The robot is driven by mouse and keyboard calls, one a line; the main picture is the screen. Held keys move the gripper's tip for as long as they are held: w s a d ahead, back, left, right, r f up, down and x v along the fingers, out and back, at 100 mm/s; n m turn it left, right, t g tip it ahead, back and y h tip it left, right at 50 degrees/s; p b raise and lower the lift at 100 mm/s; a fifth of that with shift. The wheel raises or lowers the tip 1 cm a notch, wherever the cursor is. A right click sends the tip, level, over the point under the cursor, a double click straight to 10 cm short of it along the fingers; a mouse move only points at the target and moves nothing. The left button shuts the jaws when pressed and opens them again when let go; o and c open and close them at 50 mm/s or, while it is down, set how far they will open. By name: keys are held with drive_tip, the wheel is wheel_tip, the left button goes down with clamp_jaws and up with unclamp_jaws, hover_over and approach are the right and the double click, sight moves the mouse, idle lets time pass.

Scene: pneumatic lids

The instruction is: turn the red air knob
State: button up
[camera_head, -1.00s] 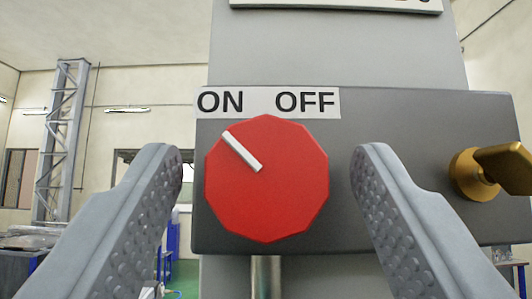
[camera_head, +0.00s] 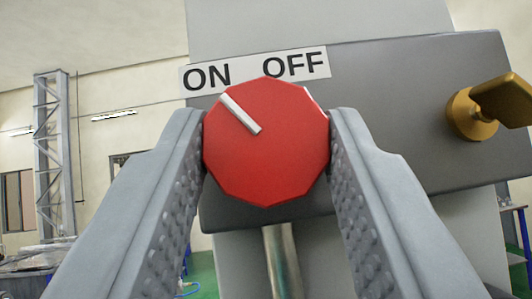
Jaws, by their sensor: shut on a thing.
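The red air knob (camera_head: 268,155) is a many-sided red disc with a white pointer line on its upper left face. The line points up and left, toward the word ON on the white ON/OFF label (camera_head: 250,68) above the knob. My gripper (camera_head: 267,145) is shut on the knob, one finger against its left side and one against its right side. The knob sits on the dark grey box (camera_head: 420,110). The fingers hide parts of the box beside the knob.
A brass valve handle (camera_head: 485,105) sticks out of the box at the right. A metal pipe (camera_head: 281,262) runs down below the knob. A lattice column (camera_head: 52,150) stands far back at the left.

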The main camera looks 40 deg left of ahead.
drive_tip(key=m+t+h, duration=0.1)
drive_tip(key=m+h, duration=0.3)
drive_tip(key=m+t+h, duration=0.1)
drive_tip(key=m+h, duration=0.3)
drive_tip(key=m, duration=0.1)
drive_tip(key=shift+s+a+r+h, duration=0.1)
drive_tip(key=shift+s+a+h, duration=0.1)
drive_tip(key=shift+h, duration=0.1)
drive_tip(key=shift+a+r+m+g+h, duration=0.1)
drive_tip(key=shift+m+g+h, duration=0.35)
drive_tip(key=shift+m+h, duration=0.95)
drive_tip(key=shift+r+m+g+h, duration=0.1)
drive_tip(key=shift+m+g+h, duration=0.35)
drive_tip(key=shift+m+h, duration=0.9)
drive_tip(key=shift+m+g, duration=0.4)
drive_tip(key=shift+m, duration=0.65)
drive_tip(key=shift+m+g+h, duration=0.25)
drive_tip(key=shift+m+g, duration=0.05)
drive_tip(key=shift+m, duration=0.3)
drive_tip(key=shift+s+r+m+g+h, duration=0.15)
drive_tip(key=shift+m+g+h, duration=0.35)
drive_tip(key=shift+m+g, duration=0.55)
drive_tip(key=shift+a+r+m+g, duration=0.15)
drive_tip(key=shift+m+g, duration=0.5)
drive_tip(key=shift+m, duration=0.4)
drive_tip(key=shift+m+g, duration=0.5)
drive_tip(key=o, duration=1)
